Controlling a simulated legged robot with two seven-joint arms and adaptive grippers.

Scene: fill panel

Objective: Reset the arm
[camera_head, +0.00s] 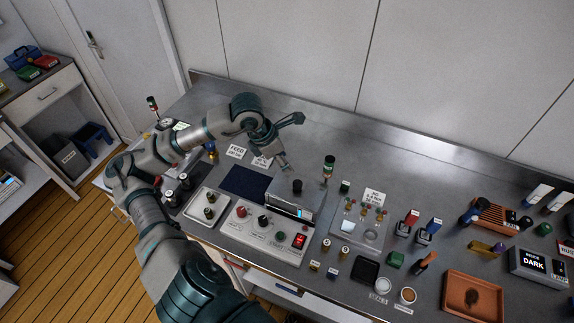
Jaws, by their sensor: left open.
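My left arm (165,235) reaches up from the bottom of the view, bends at the left and runs right over the metal bench. My left gripper (290,144) is open and empty, with its two dark fingers spread apart. It is over the back part of the bench, behind a grey box with a small lit display (292,205). I cannot tell its exact height above the bench. My right gripper is not in view.
A control panel (262,234) with knobs and a lit red switch stands before the grey box. A dark green-topped post (328,168) rises right of the gripper. Stamps, a brown tray (474,297) and a "DARK" box (538,267) fill the right side. The back strip is mostly clear.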

